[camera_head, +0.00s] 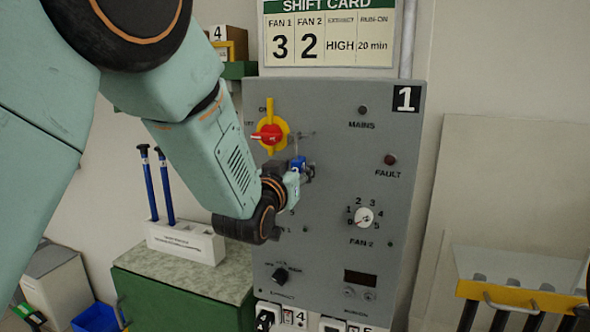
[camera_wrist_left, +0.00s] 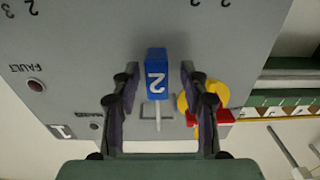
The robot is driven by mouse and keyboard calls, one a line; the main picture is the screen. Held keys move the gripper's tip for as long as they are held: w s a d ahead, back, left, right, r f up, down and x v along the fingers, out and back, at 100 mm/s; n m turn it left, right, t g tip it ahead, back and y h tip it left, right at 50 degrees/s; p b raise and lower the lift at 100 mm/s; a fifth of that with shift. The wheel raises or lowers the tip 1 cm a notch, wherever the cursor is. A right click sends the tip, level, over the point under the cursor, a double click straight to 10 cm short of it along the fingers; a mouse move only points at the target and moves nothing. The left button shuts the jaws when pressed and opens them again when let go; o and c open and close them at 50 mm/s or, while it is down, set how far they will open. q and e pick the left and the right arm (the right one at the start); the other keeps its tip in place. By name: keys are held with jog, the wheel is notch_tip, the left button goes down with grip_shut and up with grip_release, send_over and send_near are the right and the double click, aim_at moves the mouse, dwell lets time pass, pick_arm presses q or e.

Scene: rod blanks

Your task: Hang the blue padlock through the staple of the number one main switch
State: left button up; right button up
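The blue padlock (camera_head: 298,163), marked 2 in the left wrist view (camera_wrist_left: 156,75), is against the grey panel below and right of the red-and-yellow main switch (camera_head: 269,133). The panel bears a number 1 plate (camera_head: 405,98). In the left wrist view, the padlock's pale shackle (camera_wrist_left: 157,115) overlaps a thin metal staple (camera_wrist_left: 145,112); I cannot tell for certain whether it passes through. My left gripper (camera_head: 303,173) is at the padlock. In the left wrist view its fingers (camera_wrist_left: 157,82) stand apart on both sides of the body, with gaps. My right gripper is out of view.
A green cabinet (camera_head: 150,285) with a white holder (camera_head: 186,243) of blue-handled tools stands left of the panel. A rack with a yellow bar (camera_head: 520,297) stands at lower right. Knobs and lamps, including the fan 2 dial (camera_head: 364,217), project from the panel.

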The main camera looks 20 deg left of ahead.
pick_arm(q)
jog(key=shift+d, duration=0.1)
jog(key=shift+s, duration=0.15)
jog(key=s, duration=1.1)
jog(key=shift+s+a, duration=0.25)
jog(key=shift+s, duration=0.05)
